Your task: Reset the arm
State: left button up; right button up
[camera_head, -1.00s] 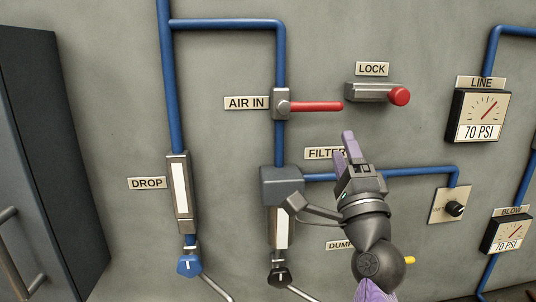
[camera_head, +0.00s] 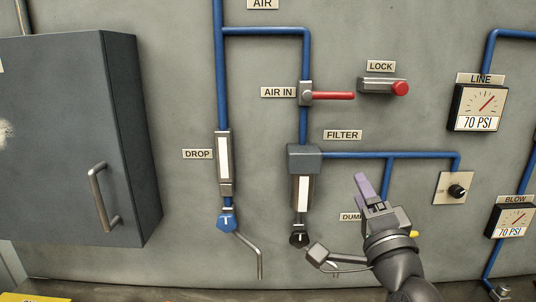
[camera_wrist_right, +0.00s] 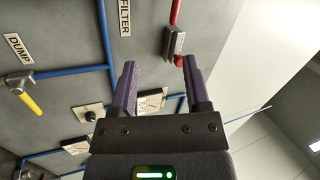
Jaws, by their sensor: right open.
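My right gripper (camera_head: 364,188) is in front of the wall in the head view, below the filter's horizontal blue pipe and right of the filter (camera_head: 304,160). Its purple fingers point up. In the right wrist view the two fingers (camera_wrist_right: 160,78) stand wide apart with nothing between them. The gripper partly covers the DUMP label (camera_head: 350,216) and the yellow handle (camera_head: 414,234) beside it. My left gripper is not in view.
The red AIR IN lever (camera_head: 332,96) lies horizontal. The LOCK box (camera_head: 378,86) has a red knob. Two gauges, LINE (camera_head: 478,107) and BLOW (camera_head: 510,221), read 70 PSI. A dark cabinet (camera_head: 75,140) with a handle juts out at left.

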jog(key=s+a+f+n+g+y, duration=0.1)
jog(key=s+f+n+g, duration=0.15)
jog(key=f, duration=0.35)
jog(key=s+a+f+n+g, duration=0.1)
jog(key=s+f+n+g, duration=0.2)
jog(key=f, duration=0.4)
jog(key=s+d+f+n+g+h, duration=0.15)
jog(key=s+f+n+g, duration=0.35)
jog(key=s+f+g, duration=0.5)
jog(key=s+f+n+g+h, duration=0.25)
jog(key=s+f+n, duration=0.25)
jog(key=s+f, duration=0.6)
jog(key=s+f+g+b, duration=0.3)
jog(key=f+b, duration=0.8)
jog(key=f, duration=1.5)
pick_arm(q)
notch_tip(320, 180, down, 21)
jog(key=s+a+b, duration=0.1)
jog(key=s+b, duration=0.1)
jog(key=b, duration=0.8)
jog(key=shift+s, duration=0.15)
pick_arm(e)
jog(key=s+d+f, duration=0.1)
jog(key=s+f, duration=0.6)
jog(key=f, duration=0.3)
jog(key=s+d+f, duration=0.2)
jog(key=s+f, duration=0.6)
jog(key=f, duration=0.2)
jog(key=shift+f+y, duration=0.3)
